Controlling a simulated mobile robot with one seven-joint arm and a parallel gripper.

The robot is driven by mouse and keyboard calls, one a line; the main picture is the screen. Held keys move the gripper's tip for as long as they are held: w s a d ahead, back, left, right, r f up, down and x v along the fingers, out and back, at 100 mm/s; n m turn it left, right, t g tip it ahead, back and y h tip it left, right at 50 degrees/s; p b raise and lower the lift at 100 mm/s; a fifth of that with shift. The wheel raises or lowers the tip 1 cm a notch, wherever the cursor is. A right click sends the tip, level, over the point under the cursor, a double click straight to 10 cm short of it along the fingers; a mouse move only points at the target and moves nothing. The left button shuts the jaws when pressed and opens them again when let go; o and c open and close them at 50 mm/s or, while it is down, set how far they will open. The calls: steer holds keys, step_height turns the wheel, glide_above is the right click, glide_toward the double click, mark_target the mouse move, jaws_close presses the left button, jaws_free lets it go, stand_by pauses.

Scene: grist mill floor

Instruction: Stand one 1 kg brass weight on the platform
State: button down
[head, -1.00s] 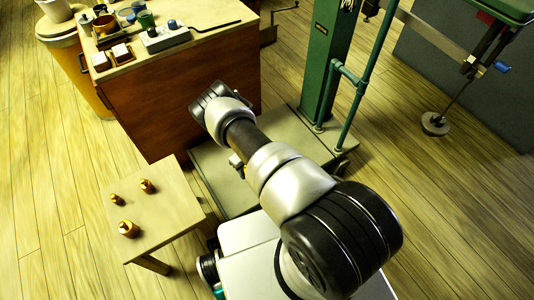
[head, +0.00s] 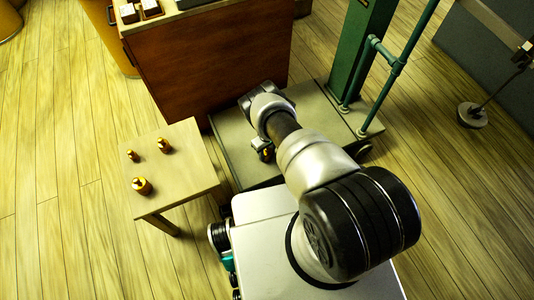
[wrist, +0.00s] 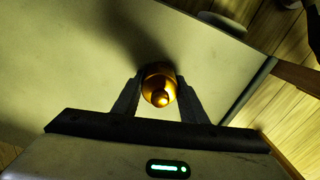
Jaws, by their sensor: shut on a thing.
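My gripper (wrist: 159,92) is shut on a brass weight (wrist: 159,84), seen from above with its knob towards the wrist camera. In the head view a bit of this weight (head: 267,154) shows beside my wrist, over the platform (head: 232,137) of the green scale. The pale platform surface (wrist: 215,75) also fills much of the wrist view, with a dark shadow by the weight. I cannot tell whether the weight touches it. More brass weights stand on a small wooden table: a larger one (head: 141,186) and two smaller ones (head: 132,155) (head: 164,146).
The small table (head: 190,180) stands left of the platform. A wooden cabinet (head: 210,70) rises behind the platform. The scale's green column (head: 362,50) and pipe (head: 400,65) stand at its back right. A hanging round weight (head: 472,115) is farther right. The left floor is open.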

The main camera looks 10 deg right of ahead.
steer(key=c, duration=1.1)
jaws_free()
